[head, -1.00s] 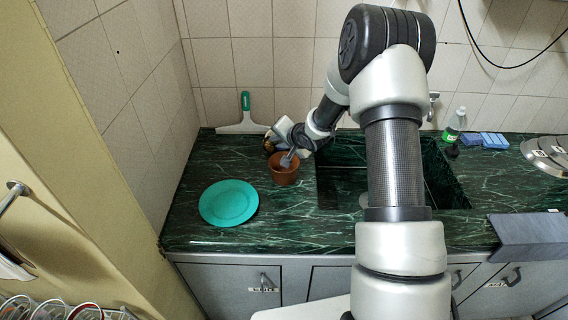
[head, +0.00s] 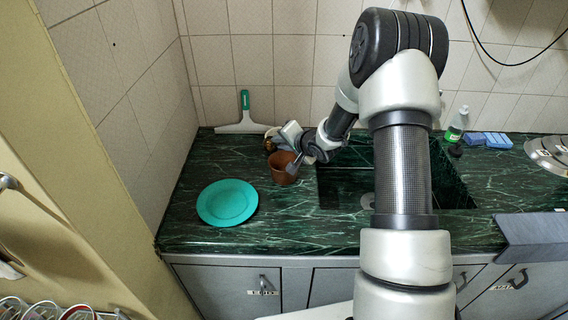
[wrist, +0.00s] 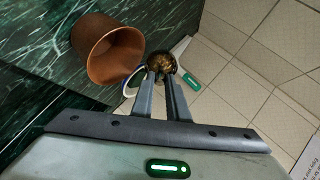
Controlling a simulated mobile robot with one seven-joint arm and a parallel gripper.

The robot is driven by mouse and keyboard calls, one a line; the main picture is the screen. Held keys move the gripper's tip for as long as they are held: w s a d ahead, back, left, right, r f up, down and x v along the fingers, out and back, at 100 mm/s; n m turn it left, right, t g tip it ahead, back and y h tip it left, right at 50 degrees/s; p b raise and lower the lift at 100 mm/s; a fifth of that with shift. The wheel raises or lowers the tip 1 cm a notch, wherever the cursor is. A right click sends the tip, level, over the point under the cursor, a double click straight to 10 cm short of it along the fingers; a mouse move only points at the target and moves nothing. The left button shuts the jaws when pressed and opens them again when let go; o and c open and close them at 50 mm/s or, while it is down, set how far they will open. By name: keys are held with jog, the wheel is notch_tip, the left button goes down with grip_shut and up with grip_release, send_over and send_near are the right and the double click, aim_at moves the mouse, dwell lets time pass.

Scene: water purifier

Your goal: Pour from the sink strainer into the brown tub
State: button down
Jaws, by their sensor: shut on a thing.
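The brown tub (head: 284,172) stands upright on the dark green counter left of the sink. In the wrist view the tub (wrist: 103,52) is at upper left, its open mouth towards the camera. My gripper (wrist: 162,74) is shut on a small round dark cup with brownish contents, which looks like the sink strainer (wrist: 163,62). The strainer is beside the tub's rim in that view; whether it is over the opening I cannot tell. In the head view my gripper (head: 293,164) is at the tub, and the strainer cannot be made out clearly.
A teal plate (head: 227,202) lies on the counter left of the tub. A squeegee with a green handle (head: 244,100) leans at the back wall. The sink (head: 345,180) is to the right, partly behind my arm. A green bottle (head: 458,122) and blue sponges (head: 486,139) stand farther right.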

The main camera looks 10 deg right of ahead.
jog(key=shift+s+d+f+t+y+b, duration=0.15)
jog(key=shift+f+t+y+b, duration=0.25)
jog(key=shift+b, duration=0.6)
jog(key=shift+s+d+f+m+t+y+b, duration=0.35)
jog(key=shift+t+b, duration=0.2)
jog(key=shift+b, duration=1.35)
jog(key=shift+s+d+f+m+t+y+b, duration=0.1)
jog(key=shift+d+f+m+t+y+b, duration=0.3)
jog(key=shift+b, duration=1.5)
jog(key=shift+s+d+f+t+y+b, duration=0.15)
jog(key=shift+s+d+t+y+b, duration=0.6)
jog(key=shift+b, duration=1.35)
jog(key=shift+s+d+f+m+t+y+b, duration=0.15)
jog(key=shift+f+m+t+b, duration=0.45)
jog(key=shift+b, duration=1.3)
jog(key=shift+s+d+f+m+t+y+b, duration=0.2)
jog(key=shift+t+b, duration=0.8)
jog(key=shift+b, duration=0.85)
jog(key=shift+a+r+m+t+y+b, duration=0.1)
jog(key=shift+r+m+t+y+b, duration=0.25)
jog(key=shift+t+b, duration=0.7)
